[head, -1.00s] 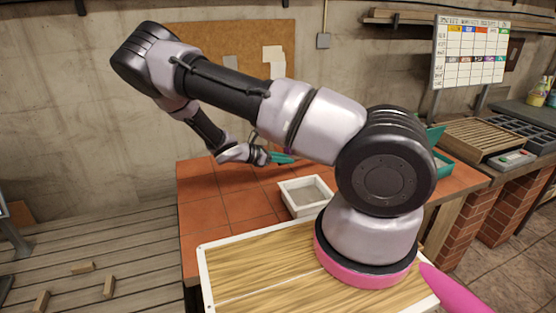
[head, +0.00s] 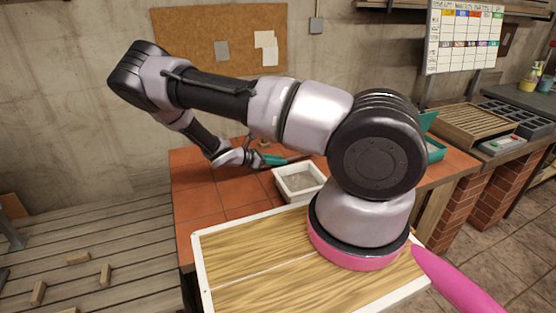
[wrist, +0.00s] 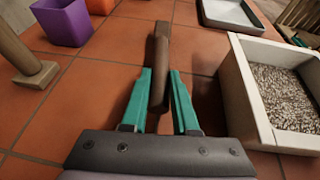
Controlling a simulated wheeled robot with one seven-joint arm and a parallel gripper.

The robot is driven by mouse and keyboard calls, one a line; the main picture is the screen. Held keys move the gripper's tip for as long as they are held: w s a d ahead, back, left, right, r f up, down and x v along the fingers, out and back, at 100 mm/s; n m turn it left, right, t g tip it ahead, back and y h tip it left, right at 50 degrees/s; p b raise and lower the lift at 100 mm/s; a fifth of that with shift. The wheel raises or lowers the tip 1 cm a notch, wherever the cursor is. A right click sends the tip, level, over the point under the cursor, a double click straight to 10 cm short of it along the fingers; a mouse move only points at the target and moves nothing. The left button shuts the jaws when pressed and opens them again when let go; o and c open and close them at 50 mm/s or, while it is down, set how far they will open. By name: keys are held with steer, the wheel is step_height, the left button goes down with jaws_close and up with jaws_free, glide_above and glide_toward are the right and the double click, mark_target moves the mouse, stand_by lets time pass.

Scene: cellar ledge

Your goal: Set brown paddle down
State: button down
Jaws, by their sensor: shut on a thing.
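The brown paddle (wrist: 159,72) is held in my gripper (wrist: 160,90), between its two teal fingers, in the wrist view. It is a dark brown bar reaching forward from the fingers, over the terracotta tiles. A shadow falls on the tiles to its right; I cannot tell whether it touches them. In the head view my gripper (head: 272,160) is low over the tiled table (head: 215,193), left of and behind the pale gravel box. A thin part of the paddle (head: 300,158) shows there to the right of the fingers; the rest is hidden.
The pale gravel box (wrist: 241,88) stands close on the right. A purple pot (wrist: 65,22) and a wooden upright piece (wrist: 22,55) stand to the left. A white-rimmed tray (wrist: 232,14) lies farther ahead. Bare tiles lie left of the gripper.

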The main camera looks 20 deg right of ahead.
steer(key=shift+f, duration=0.55)
steer(key=shift+c, duration=0.6)
jaws_free()
steer(key=shift+v, duration=3.05)
